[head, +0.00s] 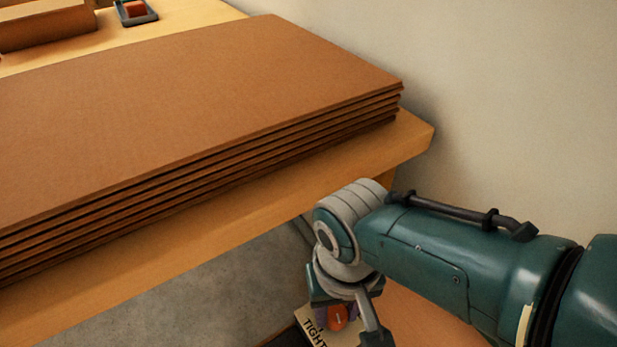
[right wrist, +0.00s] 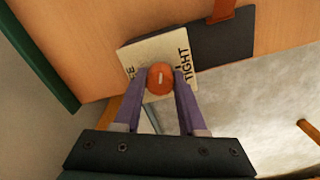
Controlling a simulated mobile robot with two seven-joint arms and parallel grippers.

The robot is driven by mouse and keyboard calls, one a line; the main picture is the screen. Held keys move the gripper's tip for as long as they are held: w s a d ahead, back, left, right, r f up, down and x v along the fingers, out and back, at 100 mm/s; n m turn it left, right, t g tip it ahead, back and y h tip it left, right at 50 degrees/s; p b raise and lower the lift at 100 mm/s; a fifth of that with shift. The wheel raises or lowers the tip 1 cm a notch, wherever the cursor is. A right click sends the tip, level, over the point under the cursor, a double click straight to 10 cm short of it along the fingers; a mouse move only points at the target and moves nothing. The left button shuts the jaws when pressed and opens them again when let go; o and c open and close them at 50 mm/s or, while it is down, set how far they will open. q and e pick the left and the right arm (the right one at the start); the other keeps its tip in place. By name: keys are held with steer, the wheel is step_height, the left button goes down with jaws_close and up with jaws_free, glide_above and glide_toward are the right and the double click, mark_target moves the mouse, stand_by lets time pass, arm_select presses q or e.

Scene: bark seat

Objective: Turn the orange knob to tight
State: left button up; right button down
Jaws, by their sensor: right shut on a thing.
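The orange knob (right wrist: 161,78) sits on a cream label plate (right wrist: 150,51) in the right wrist view. It has a small pale mark on its face. The word TIGHT is printed on the plate at the right of the knob, and part of another word shows at its left. My right gripper (right wrist: 160,84) is shut on the knob, one purple finger on each side. In the head view the knob (head: 337,317) shows low in the picture, partly behind my right gripper (head: 343,312). My left gripper is in neither view.
A stack of brown cardboard sheets (head: 200,95) lies on the wooden table (head: 413,140), above and left of my right arm. A dark panel (right wrist: 222,38) is beside the label plate. A pale wall (head: 500,90) stands at the right. Grey floor (head: 200,290) shows below the table.

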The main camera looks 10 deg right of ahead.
mark_target(337, 313)
steer(key=m, duration=1)
steer(key=shift+m, duration=1.5)
steer(key=shift+c, duration=2.3)
jaws_free()
step_height(337, 313, up, 9)
steer(key=p, duration=0.7)
steer(key=shift+p, duration=0.35)
steer(key=shift+r+p, duration=0.3)
steer(key=shift+r, duration=0.2)
